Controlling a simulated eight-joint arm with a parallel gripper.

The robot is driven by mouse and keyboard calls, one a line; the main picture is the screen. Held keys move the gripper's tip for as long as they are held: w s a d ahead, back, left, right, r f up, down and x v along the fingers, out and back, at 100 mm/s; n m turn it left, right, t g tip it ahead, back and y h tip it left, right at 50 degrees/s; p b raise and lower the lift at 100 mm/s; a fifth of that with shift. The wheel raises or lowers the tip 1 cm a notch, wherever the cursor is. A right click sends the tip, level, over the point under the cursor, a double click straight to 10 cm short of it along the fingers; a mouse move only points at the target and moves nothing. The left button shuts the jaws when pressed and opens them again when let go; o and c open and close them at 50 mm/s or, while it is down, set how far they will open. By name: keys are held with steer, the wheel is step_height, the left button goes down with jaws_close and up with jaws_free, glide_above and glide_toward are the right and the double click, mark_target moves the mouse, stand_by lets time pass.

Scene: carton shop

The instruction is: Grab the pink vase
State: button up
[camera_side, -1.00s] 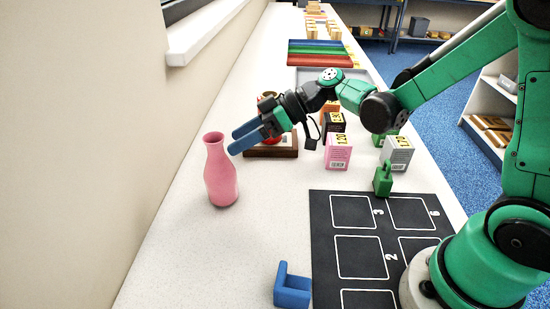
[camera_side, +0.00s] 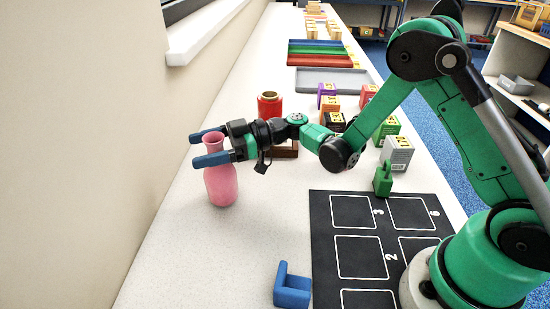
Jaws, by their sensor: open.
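The pink vase (camera_side: 221,185) stands upright on the white counter at the left, near the wall. My gripper (camera_side: 202,148) is open at the height of the vase's neck. One blue finger passes in front of the neck and the other shows at its far side, so the neck appears between them. The front finger hides part of the neck and shoulder. I cannot tell whether either finger touches the vase.
A black mat (camera_side: 335,235) with white outlined cells lies at the right. A blue bracket (camera_side: 292,287) and a green padlock-like piece (camera_side: 383,179) stand near it. Small cartons (camera_side: 397,152) and a red roll (camera_side: 270,104) stand behind. The counter (camera_side: 190,260) before the vase is clear.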

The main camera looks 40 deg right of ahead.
steer(key=shift+c, duration=0.3)
jaws_close()
stand_by(1.2)
